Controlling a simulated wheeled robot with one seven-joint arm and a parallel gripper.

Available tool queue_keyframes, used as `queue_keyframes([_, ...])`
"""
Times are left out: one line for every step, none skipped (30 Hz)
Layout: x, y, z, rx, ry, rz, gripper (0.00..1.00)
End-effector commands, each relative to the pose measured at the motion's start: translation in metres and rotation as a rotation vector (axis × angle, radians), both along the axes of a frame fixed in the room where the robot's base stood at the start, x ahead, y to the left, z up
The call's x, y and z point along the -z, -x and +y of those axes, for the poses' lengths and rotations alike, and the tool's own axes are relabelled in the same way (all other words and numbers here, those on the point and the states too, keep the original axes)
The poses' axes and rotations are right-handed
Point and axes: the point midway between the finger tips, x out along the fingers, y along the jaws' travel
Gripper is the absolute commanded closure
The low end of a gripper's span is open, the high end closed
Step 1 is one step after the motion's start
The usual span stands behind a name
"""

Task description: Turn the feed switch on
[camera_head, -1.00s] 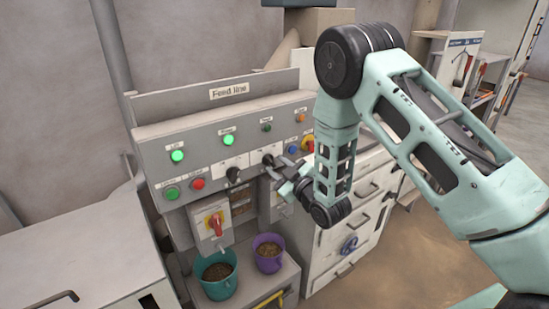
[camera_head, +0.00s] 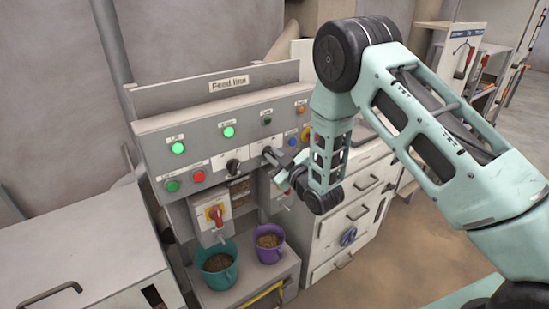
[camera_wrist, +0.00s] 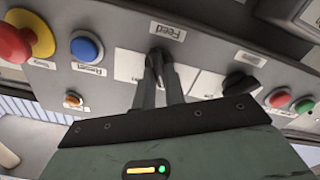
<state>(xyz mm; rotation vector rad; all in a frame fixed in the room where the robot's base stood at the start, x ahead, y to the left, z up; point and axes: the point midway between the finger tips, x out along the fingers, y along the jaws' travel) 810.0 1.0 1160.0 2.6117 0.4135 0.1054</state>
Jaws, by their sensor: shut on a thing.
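The feed switch (camera_wrist: 157,52) is a small dark knob under the "Feed" label in the wrist view, on a light plate of the grey control panel (camera_head: 205,130). My gripper (camera_wrist: 158,62) has its two dark fingers close together on this knob and is shut on it. In the head view my gripper (camera_head: 270,154) reaches the panel from the right, and its fingers largely cover the switch. The knob's exact angle is hard to tell behind the fingers.
Another black knob (camera_head: 233,165) sits left of the feed switch. Green lamps (camera_head: 229,132) glow above; a darker green lamp (camera_head: 266,121) is nearby. A yellow-red emergency button (camera_wrist: 24,38) and blue button (camera_wrist: 87,47) are close. Teal (camera_head: 217,271) and purple (camera_head: 269,243) buckets stand below.

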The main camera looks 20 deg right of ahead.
Motion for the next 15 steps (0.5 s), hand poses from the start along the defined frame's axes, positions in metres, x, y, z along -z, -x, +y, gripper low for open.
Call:
queue_keyframes([0.0017,-0.0002,-0.0002,0.000,-0.014,0.003,1.00])
queue_keyframes([0.0019,-0.0003,-0.0002,0.000,-0.024,0.006,1.00])
queue_keyframes([0.0025,-0.0003,-0.0002,0.000,-0.040,0.012,1.00])
queue_keyframes([0.0030,-0.0001,-0.0001,0.000,-0.054,0.015,1.00])
queue_keyframes([0.0033,-0.0002,-0.0004,0.000,-0.070,0.020,1.00])
queue_keyframes([0.0034,-0.0003,-0.0009,0.000,-0.093,0.027,1.00])
queue_keyframes([0.0039,-0.0003,-0.0012,0.000,-0.113,0.033,1.00])
queue_keyframes([0.0044,-0.0002,-0.0010,0.000,-0.134,0.041,1.00])
queue_keyframes([0.0045,-0.0004,-0.0011,0.000,-0.165,0.050,1.00])
queue_keyframes([0.0047,-0.0006,-0.0017,0.001,-0.188,0.056,1.00])
queue_keyframes([0.0050,-0.0007,-0.0021,0.001,-0.213,0.064,1.00])
queue_keyframes([0.0049,-0.0006,-0.0019,0.001,-0.248,0.075,1.00])
queue_keyframes([0.0055,-0.0005,-0.0023,0.000,-0.274,0.085,1.00])
queue_keyframes([0.0053,-0.0006,-0.0026,0.001,-0.300,0.092,1.00])
queue_keyframes([0.0053,-0.0006,-0.0026,0.000,-0.337,0.105,1.00])
